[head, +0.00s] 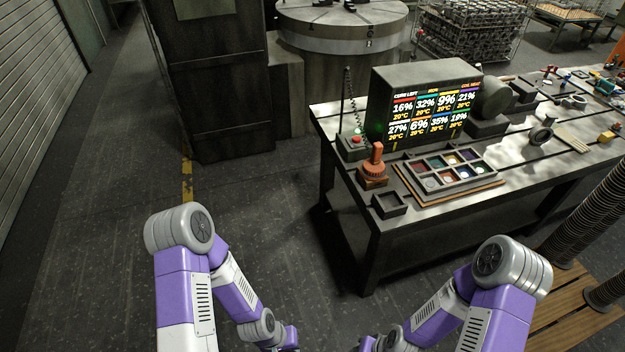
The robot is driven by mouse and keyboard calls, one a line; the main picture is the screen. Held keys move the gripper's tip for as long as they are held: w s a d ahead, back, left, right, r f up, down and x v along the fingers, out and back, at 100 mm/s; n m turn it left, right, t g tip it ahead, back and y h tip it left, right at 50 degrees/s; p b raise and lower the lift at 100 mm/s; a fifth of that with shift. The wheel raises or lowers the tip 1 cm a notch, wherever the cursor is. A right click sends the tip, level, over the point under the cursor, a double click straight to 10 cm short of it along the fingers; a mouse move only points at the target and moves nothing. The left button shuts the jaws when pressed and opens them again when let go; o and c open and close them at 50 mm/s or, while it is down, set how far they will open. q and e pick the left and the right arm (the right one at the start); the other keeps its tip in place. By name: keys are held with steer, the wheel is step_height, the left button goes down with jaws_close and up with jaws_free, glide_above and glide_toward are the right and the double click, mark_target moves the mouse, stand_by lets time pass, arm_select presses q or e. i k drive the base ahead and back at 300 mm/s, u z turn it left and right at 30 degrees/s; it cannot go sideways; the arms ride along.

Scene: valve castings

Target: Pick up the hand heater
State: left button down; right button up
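An orange-red tool with an upright handle, which looks like the hand heater (375,160), stands at the near left corner of the workbench (400,228). It seems to sit in or on a low orange-brown base; I cannot tell which. A coiled dark cord rises behind it, beside a small box with a red button (355,140). My two purple and white arms hang low at the bottom of the head view, well short of the bench. Their ends run off the lower edge, so both grippers are hidden.
A tray of coloured cups (400,185) and a small empty dark box (390,205) lie near the heater. A monitor (420,100) stands behind them. Wooden slats (560,310) and ribbed columns (590,215) are at right. The floor before the bench is clear.

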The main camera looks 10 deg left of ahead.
mark_target(373, 169)
steer(key=u, duration=0.45)
steer(key=k, duration=0.65)
steer(key=u, duration=0.95)
steer(key=i, duration=1.8)
steer(key=z, duration=1.45)
steer(key=i, duration=0.9)
steer(key=z, duration=0.95)
